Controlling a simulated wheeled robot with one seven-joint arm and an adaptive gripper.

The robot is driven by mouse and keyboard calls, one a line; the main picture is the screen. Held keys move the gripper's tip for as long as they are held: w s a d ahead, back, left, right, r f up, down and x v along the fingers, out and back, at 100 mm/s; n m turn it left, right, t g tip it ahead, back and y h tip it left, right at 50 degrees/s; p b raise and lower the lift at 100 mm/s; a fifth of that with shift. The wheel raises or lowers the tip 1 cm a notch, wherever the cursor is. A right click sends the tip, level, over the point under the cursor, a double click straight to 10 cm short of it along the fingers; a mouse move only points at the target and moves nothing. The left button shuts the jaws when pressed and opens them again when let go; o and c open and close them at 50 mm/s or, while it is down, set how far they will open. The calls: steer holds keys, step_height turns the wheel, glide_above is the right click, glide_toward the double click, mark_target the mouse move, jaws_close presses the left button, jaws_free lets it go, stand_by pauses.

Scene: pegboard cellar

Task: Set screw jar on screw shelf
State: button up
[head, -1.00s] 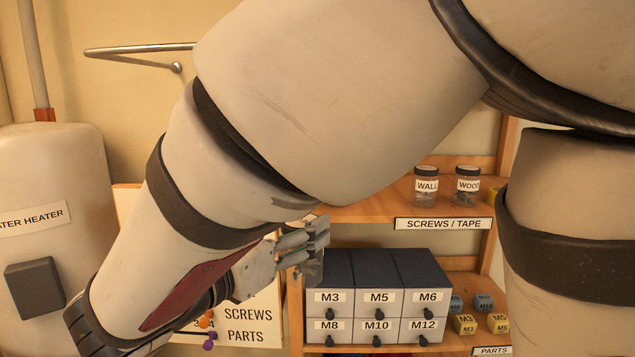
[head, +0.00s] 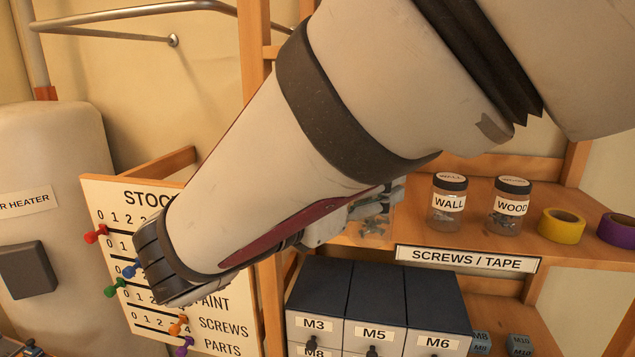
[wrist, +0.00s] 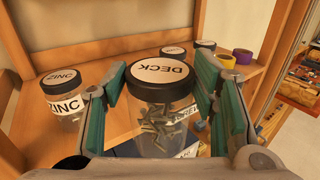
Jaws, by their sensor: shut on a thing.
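My gripper (wrist: 162,88) is shut on a clear screw jar (wrist: 158,128) with a black lid marked DECK. The jar is upright between the teal finger pads, with silver screws inside. In the head view my arm hides most of my gripper (head: 385,200); part of the held jar (head: 372,228) shows below it. The jar is at the screw shelf (head: 405,232), labelled SCREWS / TAPE, left of the WALL jar (head: 449,205). I cannot tell whether it touches the board.
On the shelf stand the WOOD jar (head: 509,208), a yellow tape roll (head: 561,226) and a purple one (head: 618,230). A ZINC jar (wrist: 64,95) is left of my gripper in the wrist view. Dark-topped drawers (head: 375,300) sit below. The stock board (head: 110,205) is at left.

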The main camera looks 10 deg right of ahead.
steer(key=shift+w+d+f+p, duration=0.5)
steer(key=shift+w+d+f, duration=0.5)
steer(key=shift+w, duration=1.35)
steer(key=shift+w+d+f+p, duration=0.55)
steer(key=shift+w+d, duration=0.85)
steer(key=shift+w, duration=0.9)
steer(key=shift+w+d+f+p, duration=0.4)
steer(key=shift+w+d+f, duration=0.65)
steer(key=shift+w, duration=1.3)
steer(key=shift+d, duration=0.15)
steer(key=o, duration=1.6)
